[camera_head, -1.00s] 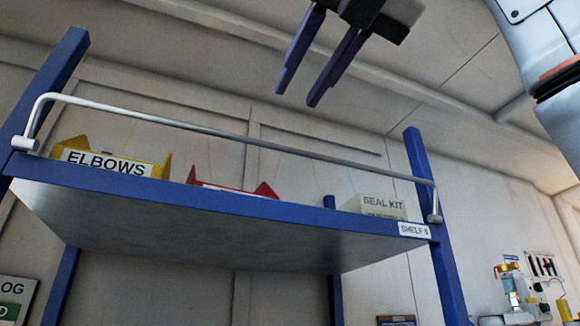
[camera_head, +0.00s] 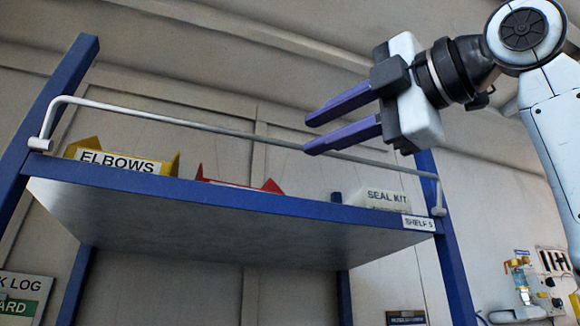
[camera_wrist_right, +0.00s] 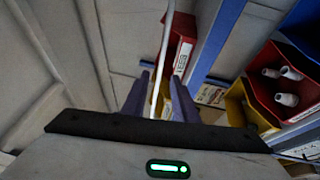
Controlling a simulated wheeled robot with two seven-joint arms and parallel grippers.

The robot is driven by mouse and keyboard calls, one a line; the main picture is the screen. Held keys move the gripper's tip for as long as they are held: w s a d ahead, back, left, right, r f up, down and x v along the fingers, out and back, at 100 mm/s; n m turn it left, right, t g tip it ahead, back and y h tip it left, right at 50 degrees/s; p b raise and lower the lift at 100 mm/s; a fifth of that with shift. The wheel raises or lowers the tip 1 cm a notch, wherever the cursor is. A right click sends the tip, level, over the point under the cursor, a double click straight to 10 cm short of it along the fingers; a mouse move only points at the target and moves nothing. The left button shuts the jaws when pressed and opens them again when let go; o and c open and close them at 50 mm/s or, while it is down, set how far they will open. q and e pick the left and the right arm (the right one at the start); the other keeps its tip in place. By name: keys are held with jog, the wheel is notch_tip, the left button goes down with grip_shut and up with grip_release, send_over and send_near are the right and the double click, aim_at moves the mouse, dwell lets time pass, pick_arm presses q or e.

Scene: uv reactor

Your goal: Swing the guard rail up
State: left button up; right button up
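The guard rail (camera_head: 215,129) is a thin pale metal bar along the front of the blue shelf (camera_head: 230,197), bent at both ends to pivots on the posts. It sits above the shelf's front edge, in front of the bins. My right gripper (camera_head: 305,135) is open and empty, fingers pointing left, near the rail's middle. Its lower fingertip overlaps the rail in the head view. In the right wrist view the rail (camera_wrist_right: 165,40) runs between the two fingers (camera_wrist_right: 161,78); I cannot tell whether they touch it. My left gripper is not in view.
On the shelf stand a yellow ELBOWS bin (camera_head: 125,163), a red bin (camera_head: 238,185) and a SEAL KIT box (camera_head: 385,199). Blue posts (camera_head: 455,262) flank the shelf. The right wrist view also shows a red bin holding several white fittings (camera_wrist_right: 285,85).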

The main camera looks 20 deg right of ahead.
aim_at(293, 144)
jog(key=p+x, duration=0.1)
jog(key=x, duration=0.6)
jog(key=shift+w, duration=0.1)
grip_shut()
